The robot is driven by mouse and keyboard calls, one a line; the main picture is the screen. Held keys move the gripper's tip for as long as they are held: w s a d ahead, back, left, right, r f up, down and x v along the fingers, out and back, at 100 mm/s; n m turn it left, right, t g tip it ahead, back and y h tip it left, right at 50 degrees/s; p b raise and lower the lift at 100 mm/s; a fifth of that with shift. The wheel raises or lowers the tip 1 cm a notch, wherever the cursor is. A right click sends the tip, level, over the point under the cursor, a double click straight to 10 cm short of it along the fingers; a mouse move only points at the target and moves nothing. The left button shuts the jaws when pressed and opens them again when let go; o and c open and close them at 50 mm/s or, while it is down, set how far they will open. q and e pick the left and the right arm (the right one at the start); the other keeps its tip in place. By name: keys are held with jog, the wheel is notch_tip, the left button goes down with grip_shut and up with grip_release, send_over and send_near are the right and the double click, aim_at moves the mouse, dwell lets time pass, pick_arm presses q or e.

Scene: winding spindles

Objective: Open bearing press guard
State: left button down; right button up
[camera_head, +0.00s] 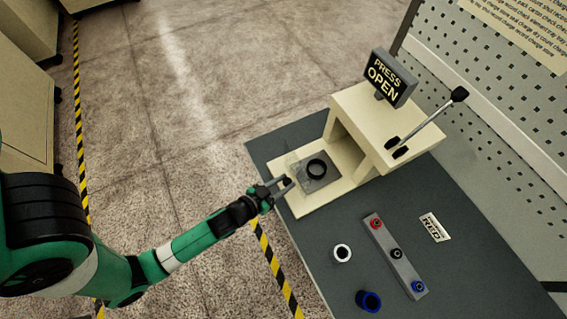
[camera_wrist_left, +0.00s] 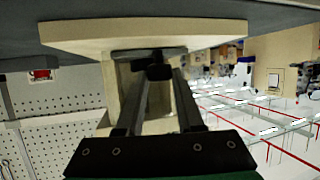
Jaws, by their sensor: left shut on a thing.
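The cream bearing press (camera_head: 375,125) stands on the dark bench, with a sign reading "PRESS OPEN" (camera_head: 388,77) on top. My left gripper (camera_head: 281,186) reaches in from the left at the front edge of the press base. Its fingers are shut on a small dark handle (camera_head: 288,182). In the left wrist view the fingertips (camera_wrist_left: 159,72) close on this dark piece below the cream base (camera_wrist_left: 140,35). My right gripper is not in view.
A lever (camera_head: 440,112) with a black knob rises on the right of the press.

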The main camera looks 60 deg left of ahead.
pick_arm(q)
jog(key=c, duration=0.8)
grip_release()
jog(key=b+v, duration=0.3)
jog(key=v, duration=0.8)
jog(key=shift+s+r, duration=0.15)
jog(key=shift+s, duration=0.2)
